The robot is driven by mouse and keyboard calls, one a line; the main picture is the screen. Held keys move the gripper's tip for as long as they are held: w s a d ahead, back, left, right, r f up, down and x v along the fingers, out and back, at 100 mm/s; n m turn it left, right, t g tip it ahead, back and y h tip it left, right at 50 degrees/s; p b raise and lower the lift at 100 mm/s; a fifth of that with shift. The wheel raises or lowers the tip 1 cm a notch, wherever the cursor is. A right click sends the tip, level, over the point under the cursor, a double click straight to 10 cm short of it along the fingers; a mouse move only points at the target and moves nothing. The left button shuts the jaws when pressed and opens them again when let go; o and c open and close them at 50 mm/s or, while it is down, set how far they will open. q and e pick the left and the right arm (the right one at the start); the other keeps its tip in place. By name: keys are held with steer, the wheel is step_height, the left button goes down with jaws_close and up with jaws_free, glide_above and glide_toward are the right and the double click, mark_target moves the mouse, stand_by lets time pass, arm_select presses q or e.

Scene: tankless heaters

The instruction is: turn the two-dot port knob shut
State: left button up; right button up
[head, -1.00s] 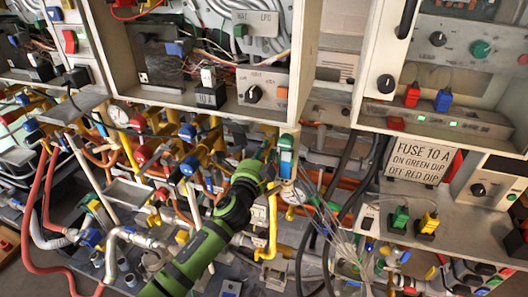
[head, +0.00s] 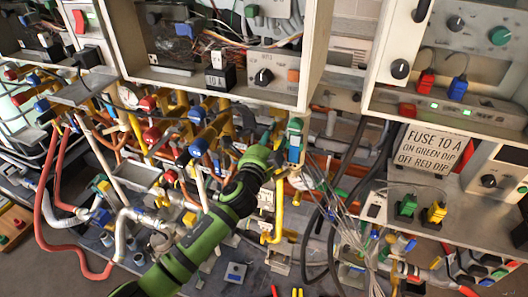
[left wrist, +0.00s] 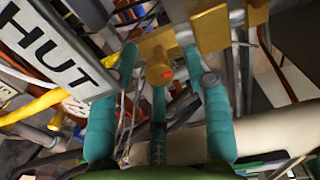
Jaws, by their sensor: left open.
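My left gripper (head: 276,138) is at the end of the green arm in the head view, among the pipes beside a teal-and-white block. Its fingers are mostly hidden there. In the left wrist view my left gripper (left wrist: 160,62) has teal fingers spread open. A gold knob-like block (left wrist: 154,46) with a small red spot lies between and beyond the fingertips; I cannot tell whether they touch it. No two-dot marking can be made out, so I cannot tell whether this is the two-dot port knob. A sign (left wrist: 62,48) reading "HUT", its left part cut off, is at the left. My right gripper is not in view.
Several yellow pipes with blue and red knobs crowd the left of the arm. The teal-and-white block (head: 295,142) stands close to the gripper. Loose pale wires (head: 345,222) hang to the right. A white cabinet (head: 318,58) overhangs above. A fuse sign (head: 433,150) is at the right.

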arm_select(q)
steer(key=v, duration=1.1)
steer(key=shift+r, duration=0.1)
